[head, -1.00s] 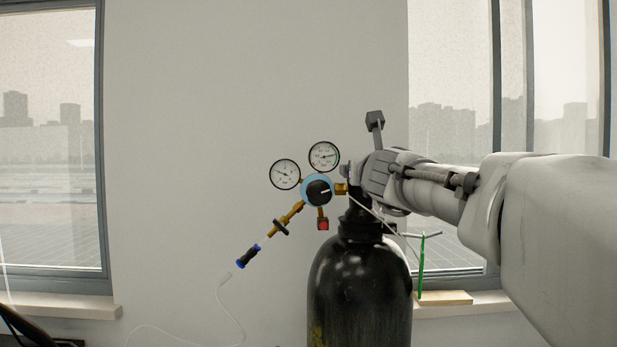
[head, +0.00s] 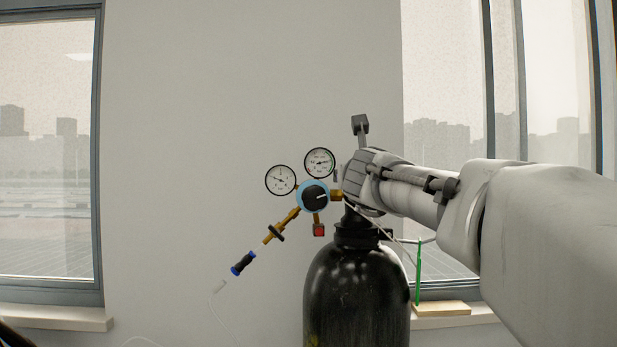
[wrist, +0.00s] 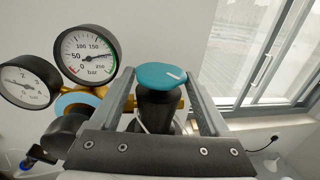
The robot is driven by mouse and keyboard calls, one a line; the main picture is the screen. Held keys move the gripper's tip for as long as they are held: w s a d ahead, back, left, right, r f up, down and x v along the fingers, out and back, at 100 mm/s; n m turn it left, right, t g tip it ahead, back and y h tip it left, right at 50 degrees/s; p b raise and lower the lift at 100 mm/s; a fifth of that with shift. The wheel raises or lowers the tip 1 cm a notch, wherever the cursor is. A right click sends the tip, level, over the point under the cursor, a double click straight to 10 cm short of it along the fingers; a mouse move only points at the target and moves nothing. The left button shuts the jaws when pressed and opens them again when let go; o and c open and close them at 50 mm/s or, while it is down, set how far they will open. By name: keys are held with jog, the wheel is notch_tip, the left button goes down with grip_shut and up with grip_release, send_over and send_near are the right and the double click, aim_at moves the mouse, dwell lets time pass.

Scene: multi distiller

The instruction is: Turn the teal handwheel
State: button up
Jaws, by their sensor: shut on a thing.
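The teal handwheel (wrist: 160,76) sits on top of the black valve neck of the gas cylinder, with a white mark toward its right side. In the wrist view my gripper (wrist: 160,80) has one finger on each side of it, shut on its rim. In the head view my gripper (head: 352,178) is at the top of the black cylinder (head: 357,285) and hides the handwheel.
Two round gauges (head: 320,163) and a regulator with a light-blue ring and black knob (head: 314,196) stand close to the left of my gripper. A brass hose fitting (head: 270,235) slants down-left. A green rod (head: 418,270) stands right of the cylinder, near the window.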

jog(key=shift+r, duration=0.1)
jog(key=o, duration=1.2)
jog(key=shift+y+p, duration=0.4)
jog(key=shift+p, duration=0.05)
jog(key=shift+d+r+n+y+p, duration=0.1)
jog(key=shift+n+y+p, duration=0.35)
jog(key=shift+p, duration=0.35)
jog(key=shift+n+y, duration=0.25)
jog(key=shift+p, duration=0.45)
jog(key=shift+y, duration=0.4)
